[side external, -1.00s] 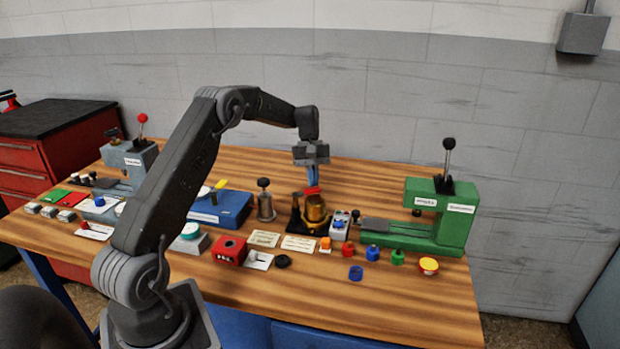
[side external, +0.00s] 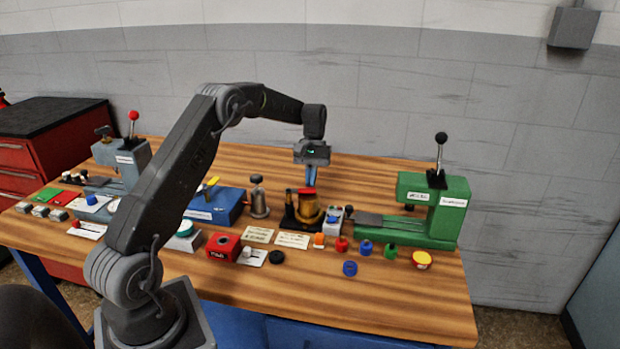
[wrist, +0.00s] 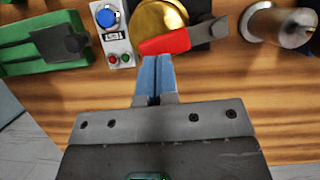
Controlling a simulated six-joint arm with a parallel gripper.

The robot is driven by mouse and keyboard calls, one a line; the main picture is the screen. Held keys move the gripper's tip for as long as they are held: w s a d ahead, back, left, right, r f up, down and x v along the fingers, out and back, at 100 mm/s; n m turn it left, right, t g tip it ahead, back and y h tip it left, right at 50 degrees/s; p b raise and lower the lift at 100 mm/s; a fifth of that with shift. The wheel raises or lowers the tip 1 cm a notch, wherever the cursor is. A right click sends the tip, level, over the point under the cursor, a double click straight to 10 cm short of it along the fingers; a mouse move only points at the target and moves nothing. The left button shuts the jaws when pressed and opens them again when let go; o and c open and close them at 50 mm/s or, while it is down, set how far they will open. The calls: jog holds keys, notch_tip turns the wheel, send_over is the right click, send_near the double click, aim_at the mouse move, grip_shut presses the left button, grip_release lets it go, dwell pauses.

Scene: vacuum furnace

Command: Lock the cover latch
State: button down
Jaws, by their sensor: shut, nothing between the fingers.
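The furnace is a brass-coloured round vessel (side external: 308,211) on a black base, toward the back middle of the bench. Its brass cover (wrist: 160,18) shows at the top of the wrist view. A red latch lever (wrist: 166,42) lies across the cover's near edge in that view, and its red also shows on top of the furnace in the side view (side external: 307,193). My gripper (wrist: 155,58) has its blue fingers together, empty, pointing at the lever. In the side view my gripper (side external: 310,184) is just above and behind the furnace top. I cannot tell whether the fingertips touch the lever.
A small grey control box (wrist: 110,32) with a blue knob stands beside the furnace. A green press (side external: 440,215) is to the right, and a metal cylinder (side external: 259,199) to the left. Several coloured caps and cards lie in front. The bench behind the furnace is clear.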

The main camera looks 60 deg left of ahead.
jog(key=shift+s+d+m, duration=0.1)
jog(key=shift+d+m, duration=0.2)
jog(key=shift+m, duration=0.2)
dwell(0.4)
dwell(0.4)
jog(key=v, duration=1.2)
jog(key=shift+d, duration=0.15)
